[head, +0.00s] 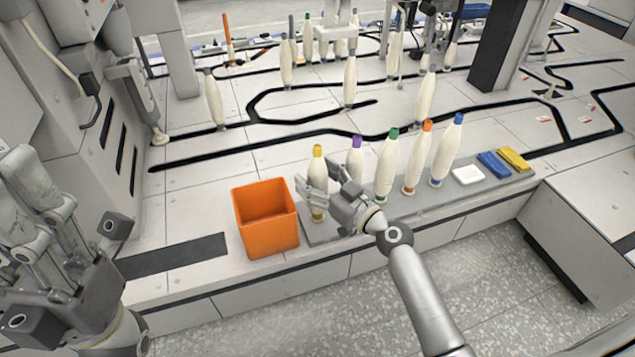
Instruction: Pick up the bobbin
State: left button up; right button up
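Several white bobbins with coloured tops stand upright in a row on a grey tray (395,217). From left to right they are the yellow-topped bobbin (318,166), a purple-topped one (355,161), a green-topped one (387,166), an orange-topped one (418,158) and a blue-topped one (446,151). My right gripper (318,180) is at the yellow-topped bobbin, its fingers spread on either side. One finger hides the bobbin's middle; contact is unclear. My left gripper (68,245) is open and empty at the lower left, away from the tray.
An orange bin (267,236) stands just left of the tray. White, blue (494,164) and yellow (513,158) blocks lie at the tray's right end. More bobbins hang or stand farther back among black tracks. The table's front edge runs below the tray.

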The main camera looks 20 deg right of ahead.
jog(key=c, duration=1)
jog(key=shift+c, duration=0.2)
